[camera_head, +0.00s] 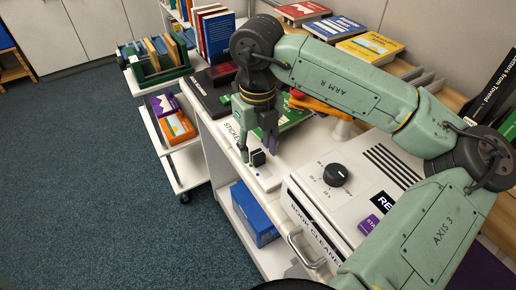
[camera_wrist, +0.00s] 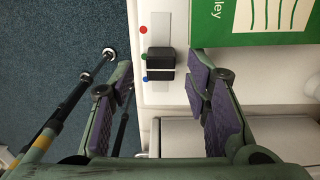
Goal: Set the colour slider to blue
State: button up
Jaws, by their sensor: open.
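The colour slider has a black knob (camera_wrist: 161,62) on a pale track strip (camera_wrist: 181,25). In the wrist view a red dot (camera_wrist: 143,30), a green dot (camera_wrist: 143,57) and a blue dot (camera_wrist: 145,78) run down its left side. The knob spans from about the green dot to the blue dot; its exact setting is hard to tell at this angle. My gripper (camera_wrist: 160,72) is open, its purple-padded fingers on either side of the knob with visible gaps. In the head view my gripper (camera_head: 256,143) points down at the knob (camera_head: 257,157); contact cannot be told.
A green book (camera_wrist: 270,22) lies close to my right finger in the wrist view. The book cleaner (camera_head: 318,205), with a dial (camera_head: 337,175) and a handle, stands right of the slider. A blue box (camera_head: 255,213) sits on the shelf below. Carpet lies left.

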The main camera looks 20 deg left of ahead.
jog(key=shift+f, duration=1.2)
jog(key=shift+c, duration=0.5)
grip_shut()
